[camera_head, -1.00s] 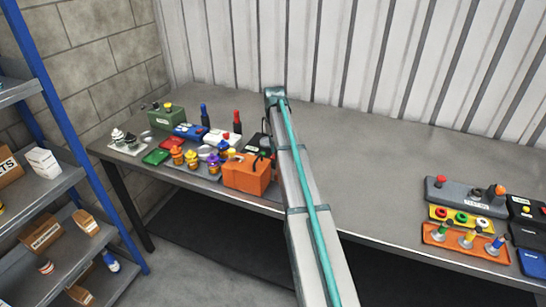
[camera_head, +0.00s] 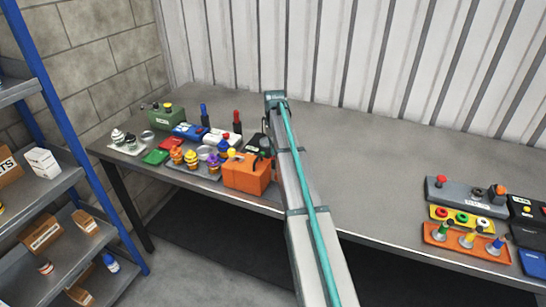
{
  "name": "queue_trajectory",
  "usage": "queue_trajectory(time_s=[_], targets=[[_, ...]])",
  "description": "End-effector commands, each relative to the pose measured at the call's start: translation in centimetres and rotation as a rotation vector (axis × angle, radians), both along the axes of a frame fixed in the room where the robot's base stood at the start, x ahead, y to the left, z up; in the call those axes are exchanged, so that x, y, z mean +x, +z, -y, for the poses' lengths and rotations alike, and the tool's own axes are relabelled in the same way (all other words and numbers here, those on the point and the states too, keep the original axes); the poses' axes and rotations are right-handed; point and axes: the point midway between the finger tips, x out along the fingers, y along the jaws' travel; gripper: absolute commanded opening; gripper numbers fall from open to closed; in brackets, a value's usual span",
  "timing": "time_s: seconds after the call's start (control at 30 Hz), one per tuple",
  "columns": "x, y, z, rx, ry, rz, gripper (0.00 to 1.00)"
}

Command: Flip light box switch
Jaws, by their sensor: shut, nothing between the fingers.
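No box here can be picked out for certain as the light box, as the labels are too small to read. Candidates on the bench are an orange box (camera_head: 247,174) with small parts on top, a green box (camera_head: 163,117) with a yellow knob, and a grey labelled box (camera_head: 464,194) with red and orange knobs at the right. A dark box (camera_head: 256,144) is partly covered by my arm. My arm reaches from the bottom edge up over the middle of the bench. My gripper cannot be seen; the arm hides whatever lies beyond its far end.
The grey bench (camera_head: 370,175) is clear between the two groups. Several small coloured boxes and knobs crowd its left part. A yellow panel (camera_head: 461,219) and an orange panel (camera_head: 466,241) lie at the right. A blue-framed shelf (camera_head: 52,185) stands at the left. A corrugated wall backs the bench.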

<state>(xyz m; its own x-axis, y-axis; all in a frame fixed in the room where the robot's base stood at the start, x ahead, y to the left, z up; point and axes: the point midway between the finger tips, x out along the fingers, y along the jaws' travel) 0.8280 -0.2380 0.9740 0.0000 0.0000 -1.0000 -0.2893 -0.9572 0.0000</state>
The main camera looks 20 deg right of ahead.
Motion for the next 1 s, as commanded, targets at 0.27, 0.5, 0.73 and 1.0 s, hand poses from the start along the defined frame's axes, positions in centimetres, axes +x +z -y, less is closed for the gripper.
queue_trajectory(time_s=[0.27, 0.5, 0.73, 1.0], targets=[[0.0, -0.3, 0.0, 0.000, 0.000, 0.000, 0.00], [0.0, 0.7, 0.0, 0.000, 0.000, 0.000, 0.00], [0.0, 2.4, 0.0, 0.000, 0.000, 0.001, 0.00], [0.0, 4.3, 0.0, 0.000, 0.000, 0.000, 0.00]])
